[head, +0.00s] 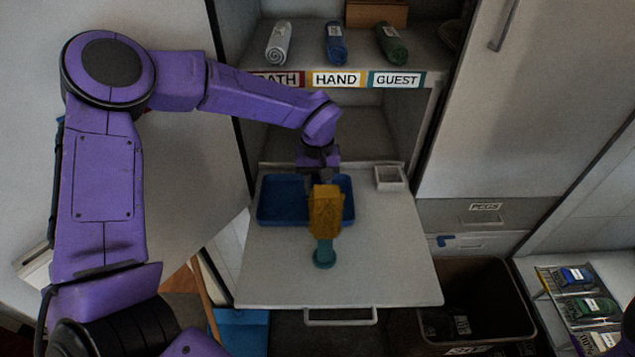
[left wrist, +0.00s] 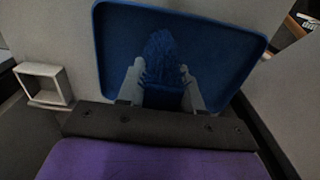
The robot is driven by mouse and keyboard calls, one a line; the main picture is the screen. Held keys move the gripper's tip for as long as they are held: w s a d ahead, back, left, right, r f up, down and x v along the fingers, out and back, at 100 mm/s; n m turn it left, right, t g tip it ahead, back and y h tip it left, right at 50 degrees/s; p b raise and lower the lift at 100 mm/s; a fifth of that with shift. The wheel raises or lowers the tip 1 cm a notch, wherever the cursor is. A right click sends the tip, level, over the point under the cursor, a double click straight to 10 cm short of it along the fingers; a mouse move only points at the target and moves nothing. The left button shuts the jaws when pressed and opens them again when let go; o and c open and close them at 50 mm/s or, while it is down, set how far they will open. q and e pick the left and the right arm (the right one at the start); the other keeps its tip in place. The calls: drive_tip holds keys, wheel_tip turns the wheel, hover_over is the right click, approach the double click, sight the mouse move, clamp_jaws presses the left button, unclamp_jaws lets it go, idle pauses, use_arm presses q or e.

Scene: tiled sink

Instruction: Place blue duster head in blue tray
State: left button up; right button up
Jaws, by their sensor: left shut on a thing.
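The blue tray (head: 275,205) sits at the back left of the pull-out shelf, and it fills the top of the left wrist view (left wrist: 235,55). My left gripper (head: 320,180) is over the tray and points down into it. In the left wrist view its two pale fingers (left wrist: 162,82) are closed on the fluffy blue duster head (left wrist: 162,55), which is over or in the tray. I cannot tell whether it touches the tray floor. In the head view the duster head is hidden by the gripper and a yellow duster. My right gripper is not in view.
The yellow duster head (head: 326,208) stands on a teal base (head: 324,254) in front of the tray. A small white square holder (head: 391,178) is at the shelf's back right. The front of the pull-out shelf (head: 390,270) is clear. Rolled towels (head: 336,44) lie above.

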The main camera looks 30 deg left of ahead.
use_arm(q)
drive_tip(key=o, duration=1)
drive_tip(key=shift+f, duration=0.1)
drive_tip(key=shift+o, duration=0.2)
wheel_tip(320, 180, up, 12)
drive_tip(key=shift+r+b, duration=0.2)
drive_tip(key=shift+b, duration=0.1)
